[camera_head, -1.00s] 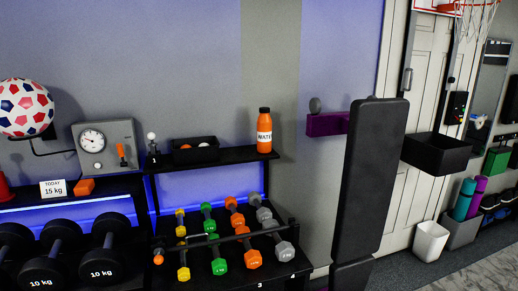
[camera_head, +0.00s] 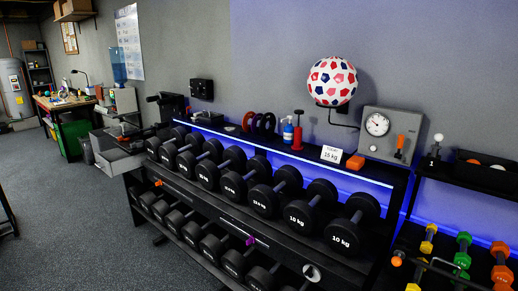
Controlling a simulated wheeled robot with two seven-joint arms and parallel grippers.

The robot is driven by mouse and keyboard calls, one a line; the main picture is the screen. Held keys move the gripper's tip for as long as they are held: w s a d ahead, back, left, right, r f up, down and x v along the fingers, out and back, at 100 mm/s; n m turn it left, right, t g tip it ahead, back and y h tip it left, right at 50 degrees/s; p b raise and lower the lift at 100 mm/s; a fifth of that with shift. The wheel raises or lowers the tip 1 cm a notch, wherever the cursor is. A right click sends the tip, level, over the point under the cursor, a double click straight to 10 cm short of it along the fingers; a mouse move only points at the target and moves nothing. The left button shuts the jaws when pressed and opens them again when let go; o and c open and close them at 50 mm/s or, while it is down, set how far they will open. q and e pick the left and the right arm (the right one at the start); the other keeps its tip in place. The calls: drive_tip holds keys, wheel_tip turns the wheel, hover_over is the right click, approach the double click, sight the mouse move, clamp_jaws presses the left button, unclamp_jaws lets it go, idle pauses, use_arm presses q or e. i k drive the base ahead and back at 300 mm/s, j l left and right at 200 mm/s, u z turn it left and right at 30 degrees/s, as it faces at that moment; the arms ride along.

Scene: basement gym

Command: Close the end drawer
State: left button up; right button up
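A grey drawer-like tray (camera_head: 119,161) sticks out at the far left end of the dumbbell rack (camera_head: 140,203), below a grey unit. It looks pulled out toward the aisle, and I take it for the end drawer. Its inside is too small to make out. Neither of my grippers is in view.
The rack holds several black dumbbells (camera_head: 265,200) in rows. A ball (camera_head: 332,81) sits on a wall holder above it. Coloured dumbbells (camera_head: 462,255) stand at the right. A workbench (camera_head: 66,101) and green bin (camera_head: 72,138) are at far left. The grey floor (camera_head: 75,215) is open at left.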

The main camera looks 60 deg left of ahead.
sight(114, 163)
drive_tip(key=u, duration=3)
drive_tip(key=i, duration=2.75)
drive_tip(key=j+u, duration=0.05)
drive_tip(key=j, duration=0.15)
